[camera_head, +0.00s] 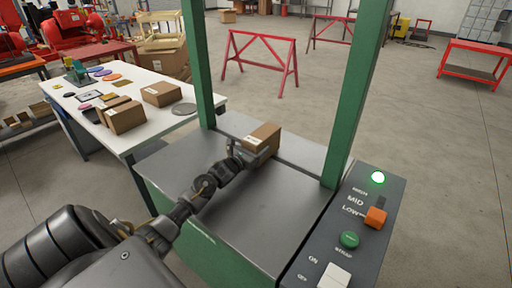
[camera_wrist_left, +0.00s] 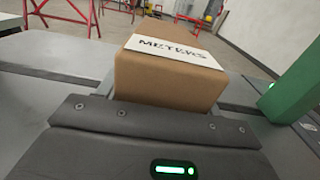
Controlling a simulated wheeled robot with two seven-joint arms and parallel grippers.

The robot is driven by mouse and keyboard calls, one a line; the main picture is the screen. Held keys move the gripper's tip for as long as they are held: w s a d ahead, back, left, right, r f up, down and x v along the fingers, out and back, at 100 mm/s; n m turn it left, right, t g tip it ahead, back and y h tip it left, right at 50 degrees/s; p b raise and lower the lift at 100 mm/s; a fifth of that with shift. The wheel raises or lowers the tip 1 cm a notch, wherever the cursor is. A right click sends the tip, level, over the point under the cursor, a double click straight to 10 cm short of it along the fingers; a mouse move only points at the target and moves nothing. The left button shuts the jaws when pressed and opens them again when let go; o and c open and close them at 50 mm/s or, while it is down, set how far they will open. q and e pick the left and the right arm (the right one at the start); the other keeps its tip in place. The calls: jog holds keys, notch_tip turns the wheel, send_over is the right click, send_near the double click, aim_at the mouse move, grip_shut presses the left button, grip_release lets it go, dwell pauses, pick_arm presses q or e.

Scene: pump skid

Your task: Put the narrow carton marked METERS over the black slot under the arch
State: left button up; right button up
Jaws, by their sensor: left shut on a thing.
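The narrow brown carton (camera_head: 264,137) is on or just above the grey top of the strapping machine (camera_head: 265,215), between the green arch posts. Its white label reads METERS in the left wrist view (camera_wrist_left: 168,78). My left gripper (camera_head: 250,152) is shut on the carton at its near end. The black slot (camera_head: 300,168) runs across the top between the posts and shows on both sides of the carton, which hides its middle. I cannot tell whether the carton touches the top. My right gripper is not in view.
The green arch posts (camera_head: 358,90) and (camera_head: 197,65) stand on both sides. A control panel (camera_head: 345,235) with a lit green lamp, an orange knob and buttons is at right. A white table (camera_head: 155,130) with several cartons and discs is at left. Red trestles (camera_head: 262,60) stand behind.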

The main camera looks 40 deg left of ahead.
pick_arm(q)
jog(key=shift+f, duration=0.1)
jog(key=shift+f, duration=0.2)
jog(key=o, duration=1.3)
jog(key=shift+c, duration=0.2)
jog(key=shift+r, duration=0.15)
